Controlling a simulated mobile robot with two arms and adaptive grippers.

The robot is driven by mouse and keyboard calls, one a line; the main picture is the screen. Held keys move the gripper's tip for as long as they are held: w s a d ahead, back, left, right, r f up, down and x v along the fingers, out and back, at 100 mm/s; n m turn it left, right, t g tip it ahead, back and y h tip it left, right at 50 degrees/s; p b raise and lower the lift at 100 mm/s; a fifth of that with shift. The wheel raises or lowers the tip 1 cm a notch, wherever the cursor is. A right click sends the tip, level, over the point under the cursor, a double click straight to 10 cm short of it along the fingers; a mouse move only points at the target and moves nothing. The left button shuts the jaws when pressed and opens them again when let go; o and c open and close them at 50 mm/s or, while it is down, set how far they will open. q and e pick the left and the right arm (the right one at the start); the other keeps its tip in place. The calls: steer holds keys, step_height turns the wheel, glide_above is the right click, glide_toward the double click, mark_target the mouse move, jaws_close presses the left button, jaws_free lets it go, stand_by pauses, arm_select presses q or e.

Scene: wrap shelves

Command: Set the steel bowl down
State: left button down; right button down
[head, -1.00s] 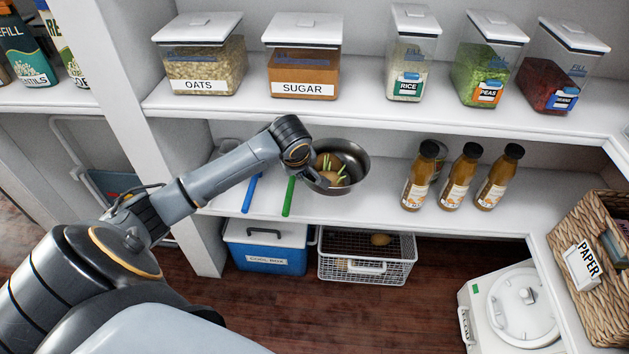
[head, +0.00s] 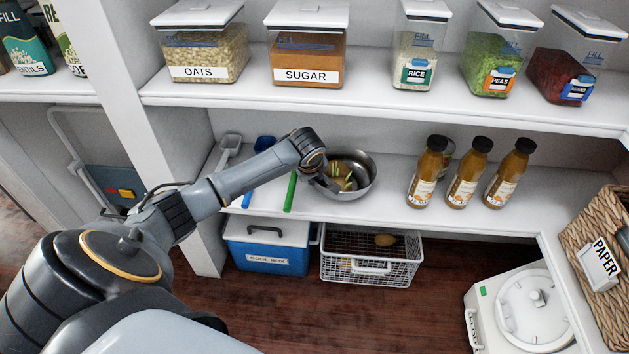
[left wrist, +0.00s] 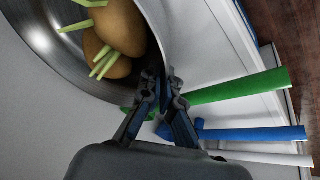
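The steel bowl (head: 366,176) is upright at the middle shelf (head: 390,213), near its front, with sprouting potatoes (head: 345,180) inside. In the head view I cannot tell whether its base touches the shelf. My left gripper (head: 324,186) reaches in from the left to the bowl's near left side. In the left wrist view my left fingers (left wrist: 162,88) close on the rim of the bowl (left wrist: 50,45), with the potatoes (left wrist: 115,40) beyond. My right gripper is out of view.
Green (head: 290,192) and blue (head: 247,195) handles stick out over the shelf edge left of the bowl. Several brown bottles (head: 465,175) stand right of it, with bare shelf between. Above are labelled food containers; below, a blue cool box (head: 268,247) and a wire basket (head: 370,268).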

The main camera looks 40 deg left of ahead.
arm_select(q)
steer(key=shift+r, duration=0.15)
steer(key=c, duration=2)
jaws_free()
steer(key=shift+f, duration=0.2)
steer(key=shift+c, duration=0.2)
steer(key=o, duration=0.5)
